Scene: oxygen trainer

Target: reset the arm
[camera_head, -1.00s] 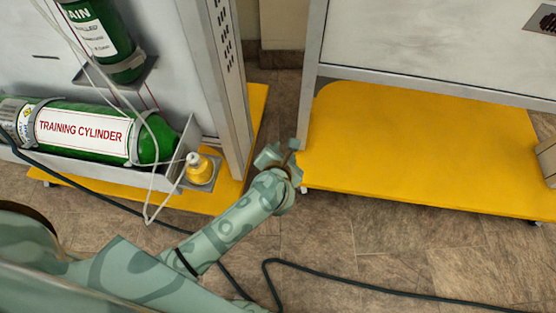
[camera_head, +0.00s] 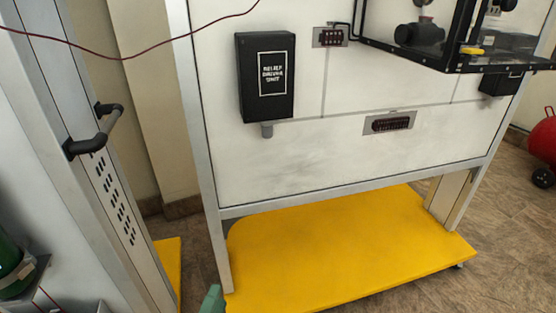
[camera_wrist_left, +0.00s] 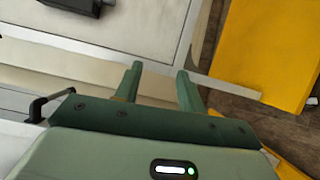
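My left gripper (camera_wrist_left: 158,75) shows in the left wrist view as two green fingers held apart with nothing between them. In the head view only a small green piece of my left arm or gripper (camera_head: 212,300) shows at the bottom edge, in front of the white panel's left leg. My right gripper is in neither view.
A white panel stand (camera_head: 350,150) with a black box (camera_head: 265,77) stands over a yellow base (camera_head: 345,255). At the left, a metal post carries a black handle (camera_head: 95,135). Part of a green cylinder (camera_head: 10,265) shows lower left. A red round object (camera_head: 545,138) stands far right. Tiled floor is bare around the base.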

